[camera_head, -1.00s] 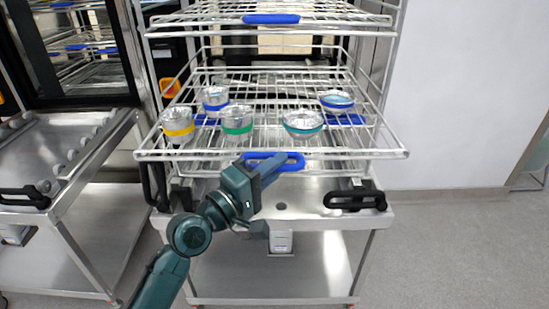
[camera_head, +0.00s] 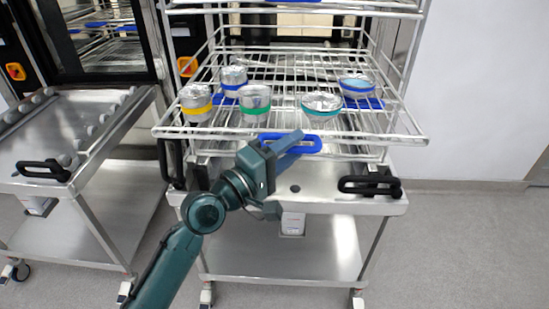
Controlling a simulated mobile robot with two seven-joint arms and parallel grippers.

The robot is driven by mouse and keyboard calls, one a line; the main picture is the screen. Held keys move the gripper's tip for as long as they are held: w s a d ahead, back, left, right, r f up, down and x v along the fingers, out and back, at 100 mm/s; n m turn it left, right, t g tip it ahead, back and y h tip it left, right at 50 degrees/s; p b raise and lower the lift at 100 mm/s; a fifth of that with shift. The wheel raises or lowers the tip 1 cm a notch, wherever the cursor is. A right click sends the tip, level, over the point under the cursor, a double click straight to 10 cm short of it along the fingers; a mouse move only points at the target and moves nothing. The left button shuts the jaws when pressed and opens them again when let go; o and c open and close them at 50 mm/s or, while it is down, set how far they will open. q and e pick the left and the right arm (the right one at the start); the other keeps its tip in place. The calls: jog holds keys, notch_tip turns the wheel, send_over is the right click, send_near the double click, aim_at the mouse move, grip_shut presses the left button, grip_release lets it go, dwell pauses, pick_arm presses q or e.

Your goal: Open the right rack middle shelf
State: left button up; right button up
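The middle shelf (camera_head: 398,137) of the rack is a wire shelf that juts out toward me past the rack's front posts. Its blue handle (camera_head: 312,145) is at the middle of its front edge. My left gripper (camera_head: 290,148) is at the left part of this handle, with a finger across it. Whether the fingers are closed on the handle is hidden by the gripper body. Several foil-topped containers stand on the shelf: one with a yellow band (camera_head: 196,103), one with a green band (camera_head: 255,104), one with a teal band (camera_head: 321,106) and others with blue bands. My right gripper is not in view.
The rack stands on a steel cart (camera_head: 330,200) with black handles (camera_head: 370,186). An upper shelf (camera_head: 385,8) is above. A second steel cart (camera_head: 95,150) stands left, before a dark glass-doored machine (camera_head: 100,45). The floor (camera_head: 465,245) at right is clear.

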pick_arm(q)
jog(key=b+v, duration=0.2)
jog(key=v, duration=1.1)
jog(key=shift+b, duration=0.4)
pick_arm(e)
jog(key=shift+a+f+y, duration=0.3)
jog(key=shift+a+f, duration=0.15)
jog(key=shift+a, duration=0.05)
pick_arm(q)
jog(key=shift+w+f, duration=0.1)
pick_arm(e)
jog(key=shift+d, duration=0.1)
pick_arm(q)
jog(key=s+a+f+m+g+y+p, duration=0.1)
jog(key=s+f+m+y, duration=0.4)
jog(key=f, duration=0.8)
jog(key=s+a+f+m+g+y+p, duration=0.2)
jog(key=s+f, duration=0.5)
jog(key=f, duration=0.6)
jog(key=a+m+y+p, duration=0.1)
jog(key=a+m+y, duration=0.1)
jog(key=m+y, duration=0.1)
jog(key=shift+p, duration=0.35)
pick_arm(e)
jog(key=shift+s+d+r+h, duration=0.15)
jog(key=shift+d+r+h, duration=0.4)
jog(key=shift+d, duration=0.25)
